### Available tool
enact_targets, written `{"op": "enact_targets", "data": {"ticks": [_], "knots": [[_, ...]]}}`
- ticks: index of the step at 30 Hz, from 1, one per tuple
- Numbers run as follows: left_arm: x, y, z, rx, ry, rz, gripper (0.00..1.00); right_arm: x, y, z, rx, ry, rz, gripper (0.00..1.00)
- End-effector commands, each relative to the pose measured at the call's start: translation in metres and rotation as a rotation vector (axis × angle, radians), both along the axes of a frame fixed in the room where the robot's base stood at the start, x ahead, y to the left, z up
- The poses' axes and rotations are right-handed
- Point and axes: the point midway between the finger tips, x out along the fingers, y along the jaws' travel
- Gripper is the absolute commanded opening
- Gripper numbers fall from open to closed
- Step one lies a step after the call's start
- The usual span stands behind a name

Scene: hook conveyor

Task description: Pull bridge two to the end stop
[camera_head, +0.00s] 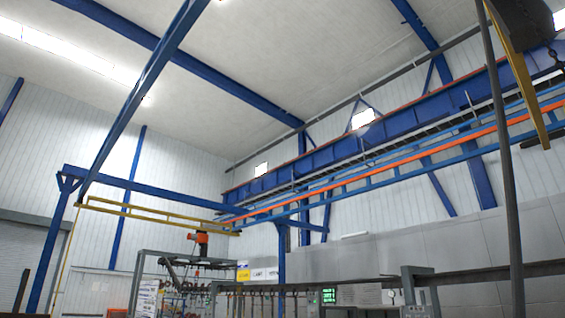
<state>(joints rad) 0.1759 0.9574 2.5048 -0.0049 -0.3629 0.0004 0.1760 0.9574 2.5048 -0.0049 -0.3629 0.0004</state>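Two yellow overhead beams are in view, and I cannot tell which is bridge two. One yellow bridge (155,213) spans the back left, under the blue overhead frame. The other yellow beam (521,75) is close at the upper right and cut off by the top edge. A dark chain (540,38) hangs beside it, next to a dark rounded body (528,16). An orange hoist (198,238) hangs near the far bridge. I cannot make out an end stop. Neither of my grippers is in view.
Long blue and orange rails (385,165) run along the right wall. A dark upright pole (503,150) stands close on the right. A grey rack (180,258) with several hanging hooks stands at the back centre. The floor is out of view.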

Motion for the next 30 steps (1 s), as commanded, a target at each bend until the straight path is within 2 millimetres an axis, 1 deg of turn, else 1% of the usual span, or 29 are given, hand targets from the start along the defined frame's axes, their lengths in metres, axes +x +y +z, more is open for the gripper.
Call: {"op": "enact_targets", "data": {"ticks": [11,12,14,15,17,19,20,21,30], "knots": [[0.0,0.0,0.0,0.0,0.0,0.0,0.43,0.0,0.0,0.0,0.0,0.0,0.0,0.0],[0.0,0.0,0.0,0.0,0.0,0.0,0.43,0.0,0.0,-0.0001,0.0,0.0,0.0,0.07],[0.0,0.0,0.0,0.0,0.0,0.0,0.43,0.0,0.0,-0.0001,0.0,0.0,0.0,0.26],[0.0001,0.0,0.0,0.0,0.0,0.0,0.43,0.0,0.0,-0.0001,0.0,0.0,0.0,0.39],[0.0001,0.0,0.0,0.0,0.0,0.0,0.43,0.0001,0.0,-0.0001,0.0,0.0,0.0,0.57],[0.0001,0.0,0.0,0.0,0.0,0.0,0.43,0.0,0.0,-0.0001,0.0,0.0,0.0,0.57],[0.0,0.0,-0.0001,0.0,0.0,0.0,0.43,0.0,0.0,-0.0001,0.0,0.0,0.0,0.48],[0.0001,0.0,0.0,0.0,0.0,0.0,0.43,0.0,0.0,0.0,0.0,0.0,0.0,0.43],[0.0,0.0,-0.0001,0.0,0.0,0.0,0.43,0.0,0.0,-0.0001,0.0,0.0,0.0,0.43]]}}
